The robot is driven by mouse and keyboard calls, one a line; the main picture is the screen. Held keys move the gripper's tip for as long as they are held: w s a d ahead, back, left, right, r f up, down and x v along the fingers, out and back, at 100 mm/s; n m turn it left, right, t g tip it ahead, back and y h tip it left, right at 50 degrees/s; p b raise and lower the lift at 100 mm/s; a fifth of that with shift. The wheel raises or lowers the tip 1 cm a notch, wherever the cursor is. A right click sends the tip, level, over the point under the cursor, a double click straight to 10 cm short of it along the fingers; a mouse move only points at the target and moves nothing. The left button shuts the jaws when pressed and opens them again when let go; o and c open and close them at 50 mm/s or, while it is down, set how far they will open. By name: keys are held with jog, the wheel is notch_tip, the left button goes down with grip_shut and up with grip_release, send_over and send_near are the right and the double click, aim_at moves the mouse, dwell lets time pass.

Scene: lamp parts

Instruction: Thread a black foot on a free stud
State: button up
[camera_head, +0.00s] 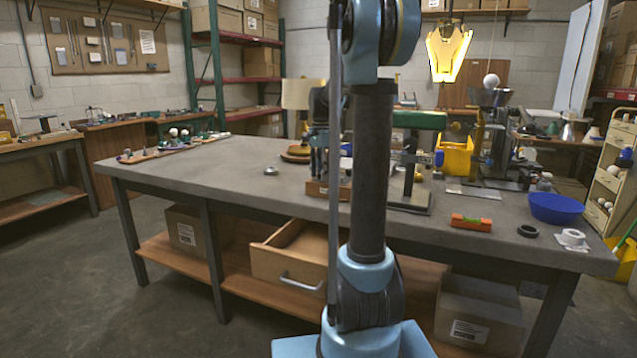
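My gripper (320,178) appears as a dark, partly hidden shape left of my upright arm link, pointing down over the table. It is above or beside a small wooden block or box (318,190); I cannot tell if it touches it. Its fingers are too small and covered to show open or shut. A lamp with a beige shade (300,93) stands behind it, with a round wooden base (294,156). No stud can be made out. A black ring-like piece (527,231) lies at the table's right front; I cannot tell if it is a foot.
A small metal piece (271,170) lies there. An orange level (471,222), blue bowl (556,208), white ring part (571,238) and yellow bin (455,156) crowd the right. A drawer (287,267) stands open in front.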

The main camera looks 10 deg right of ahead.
grip_shut()
jog(key=m, duration=0.6)
jog(key=shift+m, duration=0.5)
jog(key=m, duration=0.4)
jog(key=shift+f+m, duration=0.1)
jog(key=shift+m, duration=0.2)
jog(key=shift+o, duration=0.9)
grip_release()
